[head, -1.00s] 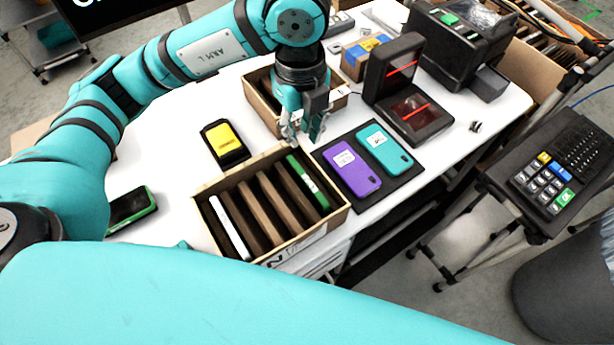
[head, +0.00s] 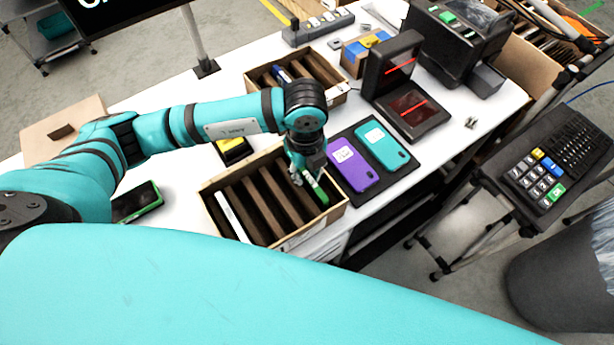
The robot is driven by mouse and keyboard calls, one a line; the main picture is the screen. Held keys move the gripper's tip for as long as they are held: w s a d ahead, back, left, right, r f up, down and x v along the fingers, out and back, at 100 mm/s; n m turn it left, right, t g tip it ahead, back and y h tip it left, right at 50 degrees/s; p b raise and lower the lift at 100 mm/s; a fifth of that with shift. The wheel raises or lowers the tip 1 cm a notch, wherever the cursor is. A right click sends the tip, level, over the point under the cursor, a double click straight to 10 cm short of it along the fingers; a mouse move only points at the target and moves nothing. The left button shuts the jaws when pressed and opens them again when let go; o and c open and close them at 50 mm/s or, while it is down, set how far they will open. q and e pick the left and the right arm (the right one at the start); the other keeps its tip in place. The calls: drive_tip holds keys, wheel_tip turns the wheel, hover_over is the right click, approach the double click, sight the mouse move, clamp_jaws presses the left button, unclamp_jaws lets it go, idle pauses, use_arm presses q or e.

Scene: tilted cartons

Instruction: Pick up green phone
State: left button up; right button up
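The green phone (head: 317,189) stands on edge in the rightmost slot of the near tilted carton (head: 335,215). Its far end is hidden by my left gripper (head: 307,176). The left gripper points down at that far end, with a fingertip showing on each side of the phone. I cannot tell whether the fingers are closed on it. A second, dark device with a green edge (head: 138,203) lies on the table at the left. My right gripper is not in view.
The carton has brown dividers and a white item (head: 234,217). Purple (head: 354,165) and teal (head: 382,146) phones lie on a dark mat just right. A second carton (head: 334,97) stands behind, left of a scanner (head: 412,108). A yellow-screened device (head: 232,147) is partly hidden by my arm.

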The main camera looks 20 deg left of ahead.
use_arm(q)
drive_tip(key=shift+f, duration=0.15)
clamp_jaws()
drive_tip(key=shift+w, duration=0.1)
